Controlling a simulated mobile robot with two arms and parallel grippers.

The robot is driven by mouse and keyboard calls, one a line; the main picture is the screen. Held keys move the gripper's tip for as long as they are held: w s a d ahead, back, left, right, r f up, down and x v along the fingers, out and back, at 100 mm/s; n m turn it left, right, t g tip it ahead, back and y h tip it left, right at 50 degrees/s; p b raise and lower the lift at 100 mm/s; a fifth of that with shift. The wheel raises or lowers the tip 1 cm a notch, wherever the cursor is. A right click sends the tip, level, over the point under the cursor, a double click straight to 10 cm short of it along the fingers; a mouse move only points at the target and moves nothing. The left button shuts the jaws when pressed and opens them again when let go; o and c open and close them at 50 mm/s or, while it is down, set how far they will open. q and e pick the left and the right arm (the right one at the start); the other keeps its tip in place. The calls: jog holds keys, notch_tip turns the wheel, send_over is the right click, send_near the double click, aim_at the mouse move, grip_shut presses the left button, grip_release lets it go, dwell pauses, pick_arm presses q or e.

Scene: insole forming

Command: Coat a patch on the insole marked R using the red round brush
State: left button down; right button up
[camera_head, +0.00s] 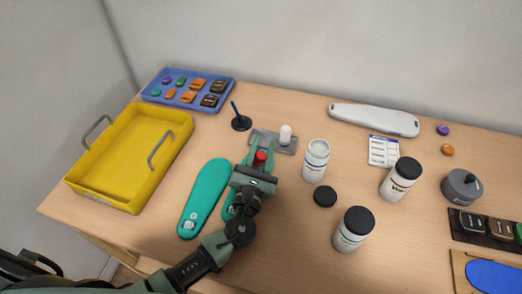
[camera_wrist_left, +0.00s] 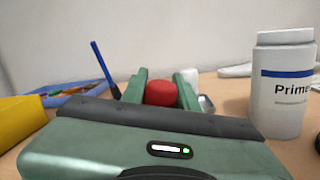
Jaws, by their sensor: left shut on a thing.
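My left gripper (camera_head: 261,153) is shut on the red round brush (camera_head: 260,158), whose red top shows between the fingers; it also shows in the left wrist view (camera_wrist_left: 160,93). The brush's lower end is hidden. The fingertips are at the near side of a grey holder (camera_head: 262,136); I cannot tell if the brush touches it. A teal insole (camera_head: 207,192) lies left of the gripper. A second teal insole (camera_head: 228,207) is mostly hidden under my left gripper and arm. The marks on the insoles are too small to read. My right gripper is not in view.
An open white primer jar (camera_head: 315,163) stands right of the gripper, with a black lid (camera_head: 325,196) beside it. A white peg (camera_head: 285,135) stands on the holder. A blue-handled tool (camera_head: 236,110) leans left of it. A yellow tray (camera_head: 120,195) is at left.

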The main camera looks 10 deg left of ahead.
aim_at(256, 158)
pick_arm(q)
jog(key=shift+s+a+r+p, duration=0.1)
jog(key=shift+s+a+p, duration=0.1)
jog(key=shift+s, duration=1.65)
jog(key=shift+s+a+p, duration=0.15)
jog(key=shift+s+a, duration=0.05)
jog(key=shift+s, duration=1.65)
notch_tip(256, 158, up, 6)
jog(key=p, duration=0.5)
jog(key=shift+w, duration=0.2)
jog(key=shift+p, duration=0.3)
notch_tip(256, 158, up, 3)
jog(key=p, duration=0.2)
jog(key=shift+p, duration=0.35)
